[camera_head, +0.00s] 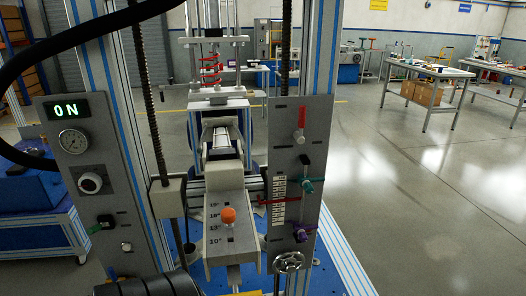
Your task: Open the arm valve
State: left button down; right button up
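A chair-testing machine fills the middle of the view. Its right grey panel (317,135) carries a lever with a red handle (301,119), a teal valve handle (306,186) and a purple valve handle (301,235). Its left grey panel (84,160) carries a green valve handle (97,228). The labels are too small to read, so I cannot tell which one is the arm valve.
The left panel has a lit "ON" display (72,111), a gauge (73,141) and a round knob (90,183). An orange knob (228,215) sits on the centre plate. A handwheel (289,262) is low on the right. Open floor (420,220) lies to the right.

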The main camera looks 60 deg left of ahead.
aim_at(112, 273)
jog(key=u, duration=3.1)
